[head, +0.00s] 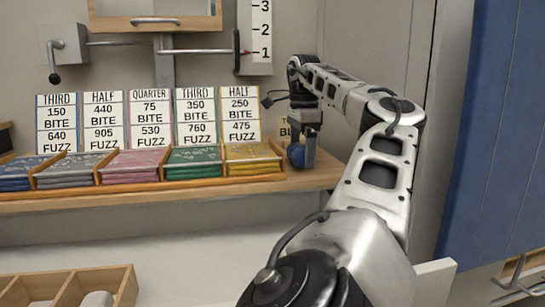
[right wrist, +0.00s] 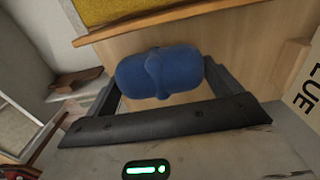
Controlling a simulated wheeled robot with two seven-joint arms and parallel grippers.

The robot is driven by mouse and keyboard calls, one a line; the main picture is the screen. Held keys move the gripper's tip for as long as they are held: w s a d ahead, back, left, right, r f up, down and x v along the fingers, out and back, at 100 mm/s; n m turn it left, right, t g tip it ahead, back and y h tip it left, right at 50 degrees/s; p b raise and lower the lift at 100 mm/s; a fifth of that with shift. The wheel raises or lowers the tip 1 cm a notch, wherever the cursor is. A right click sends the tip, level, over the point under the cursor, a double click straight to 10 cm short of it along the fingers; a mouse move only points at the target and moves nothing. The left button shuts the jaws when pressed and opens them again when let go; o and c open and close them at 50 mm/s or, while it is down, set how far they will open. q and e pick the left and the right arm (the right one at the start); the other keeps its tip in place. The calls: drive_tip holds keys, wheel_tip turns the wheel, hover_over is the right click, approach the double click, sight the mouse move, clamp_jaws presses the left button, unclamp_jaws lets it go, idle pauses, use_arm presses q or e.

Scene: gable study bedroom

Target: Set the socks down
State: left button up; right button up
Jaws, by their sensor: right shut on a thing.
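The socks are a rolled blue bundle (right wrist: 160,72), banded around the middle, in the right wrist view. They also show in the head view as a small blue shape (head: 296,155) at the shelf's right end. My right gripper (head: 305,140) points down there and is shut on the socks, one finger at each end of the roll. The socks are over or on the bare wooden shelf (head: 318,178); I cannot tell whether they touch it. My left gripper is not in view.
Left of the gripper, wooden dividers separate stacks of colored cloth, the yellow one (head: 250,152) nearest. Printed cards (head: 240,115) stand behind them. A card reading "LUE" (right wrist: 303,75) is close on the right in the wrist view. A blue panel (head: 510,130) is at far right.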

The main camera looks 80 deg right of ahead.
sight(301, 146)
drive_tip(key=shift+f, duration=0.45)
drive_tip(key=shift+r, duration=0.1)
drive_tip(key=shift+f, duration=0.2)
drive_tip(key=o, duration=0.7)
drive_tip(key=shift+r, duration=0.3)
wheel_tip(301, 146, up, 11)
drive_tip(key=p, duration=0.6)
drive_tip(key=shift+f, duration=0.1)
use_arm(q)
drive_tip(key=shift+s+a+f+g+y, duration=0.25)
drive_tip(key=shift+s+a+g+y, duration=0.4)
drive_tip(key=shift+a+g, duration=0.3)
use_arm(e)
drive_tip(key=shift+r, duration=0.55)
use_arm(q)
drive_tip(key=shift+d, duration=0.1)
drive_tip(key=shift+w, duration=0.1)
use_arm(e)
drive_tip(key=shift+w, duration=0.1)
